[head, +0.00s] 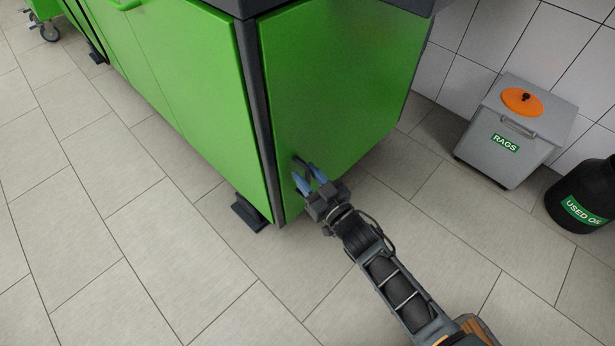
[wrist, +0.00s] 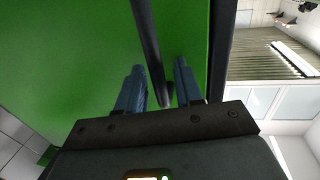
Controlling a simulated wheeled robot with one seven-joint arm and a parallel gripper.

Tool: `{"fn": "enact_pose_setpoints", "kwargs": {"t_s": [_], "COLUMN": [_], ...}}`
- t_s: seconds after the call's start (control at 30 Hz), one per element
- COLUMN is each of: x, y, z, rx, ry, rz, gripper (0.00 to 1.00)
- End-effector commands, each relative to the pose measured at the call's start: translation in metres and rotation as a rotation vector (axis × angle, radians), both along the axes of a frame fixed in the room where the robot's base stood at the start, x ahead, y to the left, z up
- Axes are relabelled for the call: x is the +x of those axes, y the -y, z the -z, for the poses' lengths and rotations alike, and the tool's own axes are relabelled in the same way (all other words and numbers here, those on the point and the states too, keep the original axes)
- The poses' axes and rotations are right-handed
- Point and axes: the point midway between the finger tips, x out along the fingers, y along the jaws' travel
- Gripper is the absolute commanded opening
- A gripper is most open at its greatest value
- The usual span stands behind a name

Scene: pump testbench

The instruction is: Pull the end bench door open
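The end bench door (head: 340,85) is the green panel on the bench's short end, beside a dark corner post; it looks closed. In the wrist view, the green door (wrist: 60,50) fills the left and middle. Its dark bar handle (head: 299,161) is low on the panel, partly hidden by my gripper. My gripper (head: 306,173) is at the handle, with blue fingers pointing to the door. In the wrist view, the handle (wrist: 148,45) runs between the two spread fingers (wrist: 159,66), with a visible gap on each side. My gripper is open around it.
A grey rags bin (head: 515,130) with an orange lid and a black used oil container (head: 583,195) stand right of the bench by the tiled wall. A dark bench foot (head: 249,213) sticks out at the corner. The tiled floor before the door is clear apart from my arm.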

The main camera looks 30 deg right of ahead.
Motion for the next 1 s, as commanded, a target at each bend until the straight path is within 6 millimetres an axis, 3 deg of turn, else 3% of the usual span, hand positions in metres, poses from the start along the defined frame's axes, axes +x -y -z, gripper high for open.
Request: {"fn": "enact_pose_setpoints", "kwargs": {"t_s": [0.23,0.6,1.0], "x": [0.0008,0.0005,0.0003], "y": [-0.0002,-0.0001,-0.0001], "z": [-0.0001,-0.0001,-0.0001], "rx": [0.0,0.0,0.0], "ry": [0.0,0.0,0.0], "rz": [0.0,0.0,0.0], "gripper": [0.36,0.0,0.0]}}
